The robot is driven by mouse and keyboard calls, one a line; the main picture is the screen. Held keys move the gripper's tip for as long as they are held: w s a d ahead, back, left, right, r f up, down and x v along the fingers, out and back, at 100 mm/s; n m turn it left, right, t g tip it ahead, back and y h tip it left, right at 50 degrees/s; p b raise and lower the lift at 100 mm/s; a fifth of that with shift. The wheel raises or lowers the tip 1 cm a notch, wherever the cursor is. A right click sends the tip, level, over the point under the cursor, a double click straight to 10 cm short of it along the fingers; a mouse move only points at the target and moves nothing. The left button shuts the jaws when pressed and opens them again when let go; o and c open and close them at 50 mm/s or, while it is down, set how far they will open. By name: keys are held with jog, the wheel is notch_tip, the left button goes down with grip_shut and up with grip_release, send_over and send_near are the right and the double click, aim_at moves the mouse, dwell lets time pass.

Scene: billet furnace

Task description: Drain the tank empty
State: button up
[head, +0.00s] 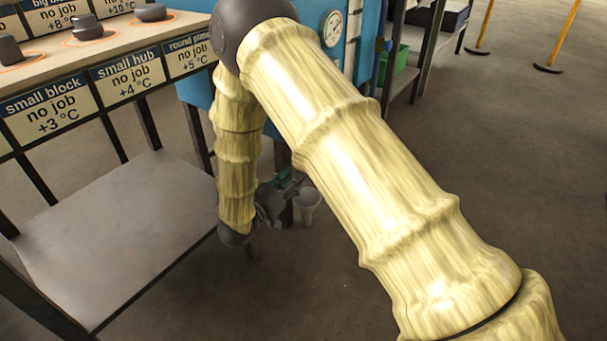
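The blue tank (365,42) stands at the top centre, largely hidden behind my sleeved arm. A round dial gauge (333,28) and a pale upright strip (353,22) are on its front. Low under the tank is a small green fitting (286,180), perhaps the drain valve, partly covered by my gripper. A pale cup-like container (307,204) is just right of it, near the floor. My gripper (270,203) reaches down beside the green fitting. Its fingers are small and dark, and I cannot tell if they are open, shut or touching the fitting.
A bench (118,42) at the left holds dark metal parts and "no job" labels, with a grey lower shelf (110,235). A rack with a green bin (398,62) stands right of the tank. Yellow-handled tools (560,40) stand at the back right. The floor at right is clear.

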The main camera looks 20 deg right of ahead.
jog(key=b+x, duration=0.2)
jog(key=x, duration=0.2)
jog(key=shift+w+d+f, duration=0.15)
jog(key=shift+w+d, duration=0.1)
jog(key=shift+w, duration=0.05)
jog(key=shift+w+d+b, duration=0.3)
jog(key=shift+w+d, duration=0.05)
jog(key=shift+d, duration=0.15)
grip_shut()
